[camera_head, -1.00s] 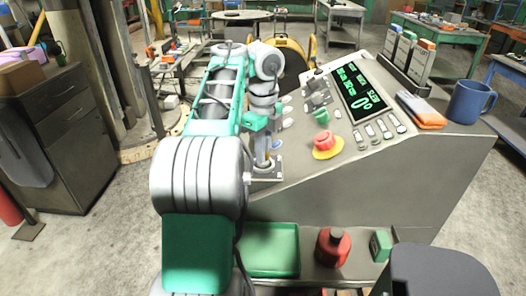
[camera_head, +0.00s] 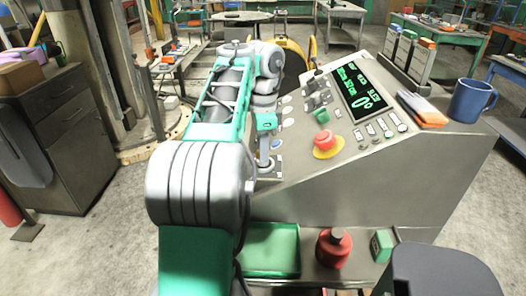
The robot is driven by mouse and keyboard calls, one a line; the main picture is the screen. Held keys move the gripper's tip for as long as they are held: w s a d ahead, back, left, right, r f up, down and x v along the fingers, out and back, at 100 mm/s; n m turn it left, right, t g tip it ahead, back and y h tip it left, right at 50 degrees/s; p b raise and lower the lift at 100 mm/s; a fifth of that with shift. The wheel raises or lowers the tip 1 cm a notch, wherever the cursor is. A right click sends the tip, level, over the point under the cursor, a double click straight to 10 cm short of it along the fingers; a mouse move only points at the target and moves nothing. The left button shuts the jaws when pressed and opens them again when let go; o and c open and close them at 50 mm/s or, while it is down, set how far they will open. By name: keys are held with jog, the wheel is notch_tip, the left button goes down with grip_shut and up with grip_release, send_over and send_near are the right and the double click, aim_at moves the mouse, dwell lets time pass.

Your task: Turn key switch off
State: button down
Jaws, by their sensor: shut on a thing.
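The grey slanted control console (camera_head: 350,190) stands right of my arm. My gripper (camera_head: 265,164) points down at the lower left corner of its panel and is shut there. What it grips is largely covered by the gripper; it appears to be the key switch, whose key I cannot make out. A pale plate edge shows beside the fingertips. A green-lit display (camera_head: 362,92) shows "SLEW" and a large 0°.
A red emergency button (camera_head: 323,141) on a yellow disc and a green button (camera_head: 321,116) lie right of my gripper. A blue mug (camera_head: 468,100) stands on the console's right top. A green tray (camera_head: 270,250) and a red can (camera_head: 333,247) are below.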

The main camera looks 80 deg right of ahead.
jog(key=n, duration=0.6)
jog(key=shift+n, duration=0.4)
dwell(0.3)
jog(key=c, duration=1.5)
grip_release()
jog(key=shift+o, duration=0.2)
notch_tip(320, 180, up, 8)
jog(key=p, duration=0.7)
jog(key=shift+f, duration=0.1)
